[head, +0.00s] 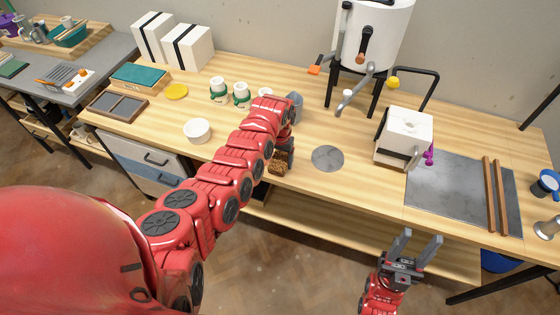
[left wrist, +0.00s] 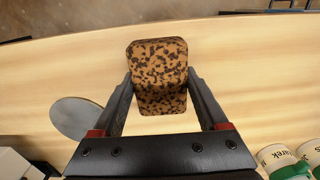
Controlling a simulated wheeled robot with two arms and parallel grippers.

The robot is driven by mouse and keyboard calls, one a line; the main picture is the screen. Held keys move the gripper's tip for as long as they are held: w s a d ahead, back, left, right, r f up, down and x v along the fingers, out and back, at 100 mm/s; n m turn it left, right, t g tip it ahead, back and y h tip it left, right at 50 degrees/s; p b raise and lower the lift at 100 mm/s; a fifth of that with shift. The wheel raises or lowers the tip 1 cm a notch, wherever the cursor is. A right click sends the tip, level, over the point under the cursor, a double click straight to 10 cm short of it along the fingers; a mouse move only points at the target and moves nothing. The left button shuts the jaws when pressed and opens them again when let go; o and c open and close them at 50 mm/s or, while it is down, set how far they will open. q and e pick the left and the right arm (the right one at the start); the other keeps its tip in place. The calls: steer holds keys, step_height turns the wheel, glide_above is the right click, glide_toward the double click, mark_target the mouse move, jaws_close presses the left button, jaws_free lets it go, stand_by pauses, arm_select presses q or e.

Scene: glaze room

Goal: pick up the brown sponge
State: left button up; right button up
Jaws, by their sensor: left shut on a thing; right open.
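The brown sponge (head: 277,167), a block speckled with dark spots, is near the front edge of the wooden table, partly hidden behind my left gripper (head: 283,155) in the head view. In the left wrist view the sponge (left wrist: 158,62) sits between the two fingers of my left gripper (left wrist: 160,78), which is shut on it. I cannot tell whether the sponge touches the tabletop. My right gripper (head: 418,240) is open and empty, in front of the table's front edge.
A grey disc (head: 327,158) lies right of the sponge. A white bowl (head: 197,131) stands to the left, with white-and-green cups (head: 241,95) behind. A white box-shaped device (head: 405,137) and a grey slab (head: 450,195) with two wooden bars are at right.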

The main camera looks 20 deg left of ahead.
mark_target(280, 166)
arm_select(q)
steer(key=shift+r, duration=0.55)
steer(key=shift+s+d+r+b, duration=0.15)
steer(key=shift+d+r+b, duration=0.05)
steer(key=shift+r+b, duration=0.65)
steer(key=shift+s+d+r, duration=0.1)
steer(key=shift+s+d, duration=0.1)
steer(key=shift+s, duration=0.9)
steer(key=s+p, duration=0.1)
steer(key=s+r+p, duration=0.1)
steer(key=s, duration=0.1)
steer(key=s+d+p, duration=0.1)
steer(key=s, duration=0.1)
steer(key=shift+s+r, duration=0.1)
steer(key=shift+r, duration=0.15)
steer(key=s+d+p, duration=0.1)
steer(key=s+p, duration=0.1)
steer(key=s, duration=0.6)
steer(key=shift+d+p, duration=0.3)
steer(key=shift+d, duration=0.1)
